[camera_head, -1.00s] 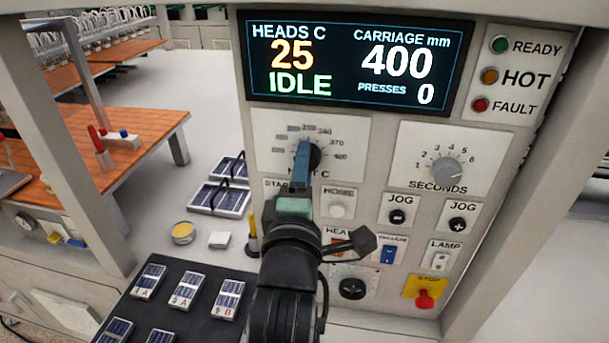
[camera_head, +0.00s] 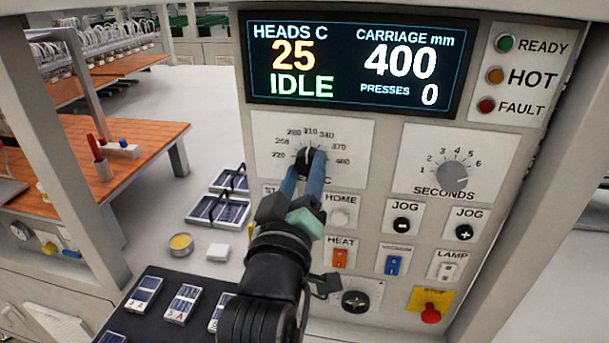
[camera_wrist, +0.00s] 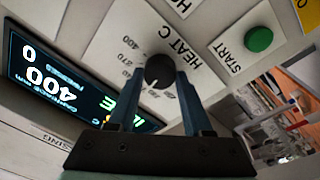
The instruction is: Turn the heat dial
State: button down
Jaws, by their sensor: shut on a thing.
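The heat dial (camera_head: 310,155) is a dark round knob on a white plate with a printed scale from 220 to 400, below the display. In the wrist view, my gripper (camera_wrist: 160,82) is shut on the dial. The fingers hide part of the knob's lower side and label in the head view.
The display (camera_head: 350,62) reads 25, IDLE, 400 and 0 presses. The seconds dial (camera_head: 453,174) is to the right. Below are jog buttons, an orange heat switch (camera_head: 340,258), a blue switch (camera_head: 392,264) and a red stop button (camera_head: 430,313). A green start button (camera_wrist: 259,39) shows in the wrist view.

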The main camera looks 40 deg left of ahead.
jog(key=m+b, duration=0.1)
jog(key=m, duration=0.2)
jog(key=m+h+b, duration=0.1)
jog(key=m, duration=0.3)
jog(key=shift+t, duration=0.4)
jog(key=m+h+b, duration=0.1)
jog(key=m, duration=0.5)
jog(key=shift+m+b, duration=0.35)
jog(key=shift+m, duration=0.05)
jog(key=shift+c, duration=1.6)
grip_release()
